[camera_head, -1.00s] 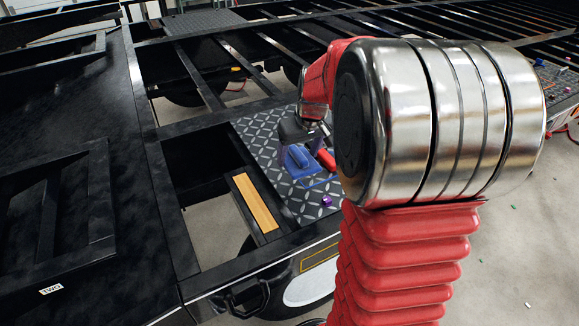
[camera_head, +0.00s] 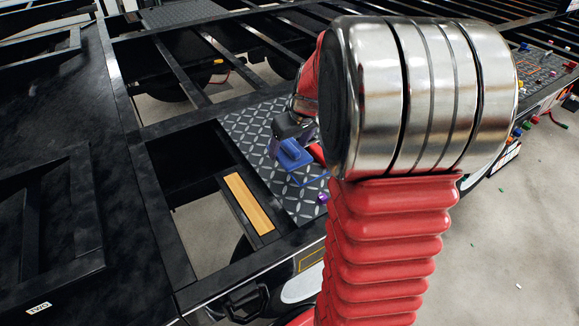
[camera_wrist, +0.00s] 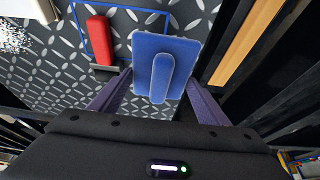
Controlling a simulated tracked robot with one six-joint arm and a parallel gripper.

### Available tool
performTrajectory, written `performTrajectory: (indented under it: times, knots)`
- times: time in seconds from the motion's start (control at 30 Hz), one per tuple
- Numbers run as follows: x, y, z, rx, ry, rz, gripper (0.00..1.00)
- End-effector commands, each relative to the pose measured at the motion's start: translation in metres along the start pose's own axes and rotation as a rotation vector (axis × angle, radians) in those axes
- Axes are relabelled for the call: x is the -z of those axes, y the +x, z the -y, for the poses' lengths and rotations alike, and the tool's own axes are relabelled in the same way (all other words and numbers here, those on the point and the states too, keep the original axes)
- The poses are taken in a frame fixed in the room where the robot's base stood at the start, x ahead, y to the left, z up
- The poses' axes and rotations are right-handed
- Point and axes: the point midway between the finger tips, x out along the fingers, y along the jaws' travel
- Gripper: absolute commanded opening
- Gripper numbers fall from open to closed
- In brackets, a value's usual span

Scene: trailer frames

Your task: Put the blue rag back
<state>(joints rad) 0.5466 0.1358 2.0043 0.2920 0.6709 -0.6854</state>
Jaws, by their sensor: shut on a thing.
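The blue rag (camera_wrist: 184,52) is a flat blue pad with a raised rounded bar along its middle, seen in the wrist view. It also shows in the head view (camera_head: 294,154), over the diamond-patterned plate (camera_head: 244,125). My gripper (camera_wrist: 158,82) has its purple fingers on either side of the rag and is shut on it. My gripper shows small in the head view (camera_head: 290,130), just above the rag. A thin blue outline (camera_wrist: 135,8) is marked on the plate beyond the rag. I cannot tell whether the rag touches the plate.
A red-handled object (camera_wrist: 99,40) lies on the plate left of the rag in the wrist view. A small purple object (camera_head: 322,198) sits near the plate's front edge. A wooden strip (camera_head: 248,203) and open frame gaps lie left of the plate. Black trailer beams surround it.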

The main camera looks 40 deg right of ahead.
Motion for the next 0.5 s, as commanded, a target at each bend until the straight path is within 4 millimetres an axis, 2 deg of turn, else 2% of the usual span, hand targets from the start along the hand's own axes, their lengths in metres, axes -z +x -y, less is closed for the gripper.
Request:
performTrajectory:
  times: [0.1, 0.2, 0.5]
  knots:
    - [-0.009, 0.020, 0.001, 0.002, -0.001, 0.003, 0.52]
    - [-0.012, 0.030, 0.001, 0.002, -0.001, 0.001, 0.52]
    - [-0.013, 0.035, 0.001, 0.001, -0.003, -0.001, 0.52]
